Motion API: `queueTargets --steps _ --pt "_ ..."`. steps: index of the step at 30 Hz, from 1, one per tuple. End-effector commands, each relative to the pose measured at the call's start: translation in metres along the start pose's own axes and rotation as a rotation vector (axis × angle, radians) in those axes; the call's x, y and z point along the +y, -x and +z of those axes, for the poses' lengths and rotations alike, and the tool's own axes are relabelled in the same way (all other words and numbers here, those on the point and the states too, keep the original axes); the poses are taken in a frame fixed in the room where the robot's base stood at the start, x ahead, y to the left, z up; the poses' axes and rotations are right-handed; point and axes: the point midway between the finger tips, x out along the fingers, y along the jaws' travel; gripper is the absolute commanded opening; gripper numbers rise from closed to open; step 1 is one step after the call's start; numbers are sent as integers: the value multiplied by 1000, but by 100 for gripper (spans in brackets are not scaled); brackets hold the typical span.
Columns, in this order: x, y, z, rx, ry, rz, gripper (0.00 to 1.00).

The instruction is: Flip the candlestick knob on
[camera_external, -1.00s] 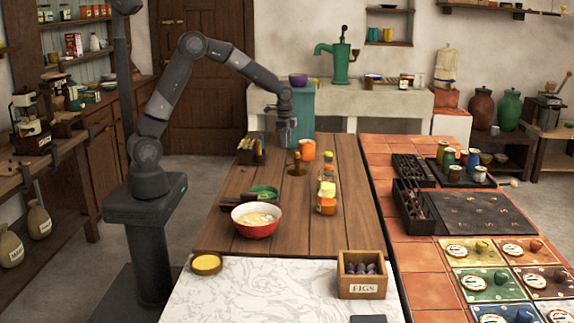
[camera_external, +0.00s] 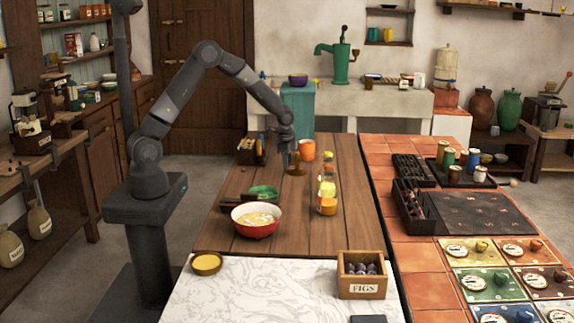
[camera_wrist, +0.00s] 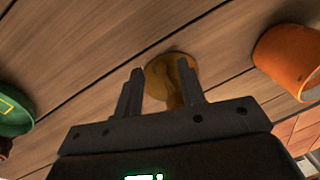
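The brass candlestick (camera_external: 296,169) stands on the wooden table, below and slightly right of my gripper (camera_external: 286,160) in the external view. In the wrist view the candlestick (camera_wrist: 159,68) shows its round base and stem beyond and between the two fingers of my gripper (camera_wrist: 161,67). The fingers are apart with nothing held. The stem is partly hidden behind the right finger. I cannot make out a separate knob on it.
An orange cup (camera_external: 307,149) stands close to the right of the candlestick; it also shows in the wrist view (camera_wrist: 287,57). A dark caddy (camera_external: 249,152) is to the left. Bottles (camera_external: 326,182) and a red bowl (camera_external: 256,220) stand nearer the camera.

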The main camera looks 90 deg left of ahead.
Motion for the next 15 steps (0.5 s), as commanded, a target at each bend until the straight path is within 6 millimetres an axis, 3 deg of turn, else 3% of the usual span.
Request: queueTargets --steps 13,15 --pt "0 0 0 0 0 0 0" --pt "0 0 0 0 0 0 0"
